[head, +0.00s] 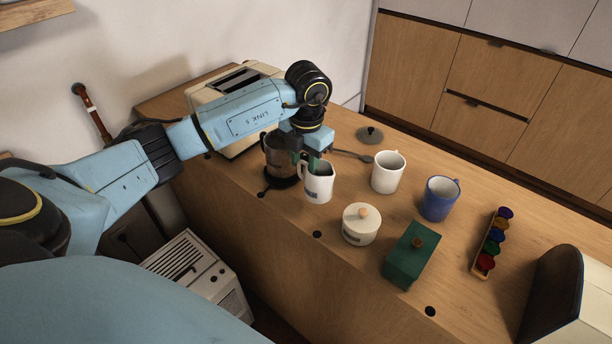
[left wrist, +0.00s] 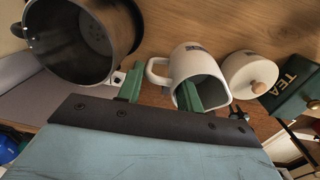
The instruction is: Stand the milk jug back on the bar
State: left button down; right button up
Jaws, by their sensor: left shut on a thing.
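The milk jug (head: 319,187) is a small white jug with a spout and a handle, upright at the bar (head: 340,270) near its front edge. I cannot tell whether its base touches the wood. My left gripper (head: 308,158) comes down on it from above. In the left wrist view, the gripper (left wrist: 160,92) has one green finger inside the mouth of the jug (left wrist: 193,62) and the other outside on the handle side, shut on that side. The gripper partly hides the rim. My right gripper is not in view.
A dark pot (head: 280,165) stands close left of the jug, with a toaster (head: 235,92) behind. A white mug (head: 388,175), blue mug (head: 439,200), lidded bowl (head: 361,225), green tea box (head: 411,258) and capsule rack (head: 490,242) stand right. A spoon (head: 352,155) lies behind.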

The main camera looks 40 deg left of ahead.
aim_at(305, 165)
pick_arm(q)
jog(key=shift+f, duration=2.05)
jog(key=shift+f, duration=0.2)
jog(key=c, duration=0.9)
grip_release()
jog(key=shift+r, duration=0.15)
jog(key=r, duration=1.2)
jog(key=shift+s+d+r, duration=0.1)
jog(key=shift+d, duration=0.25)
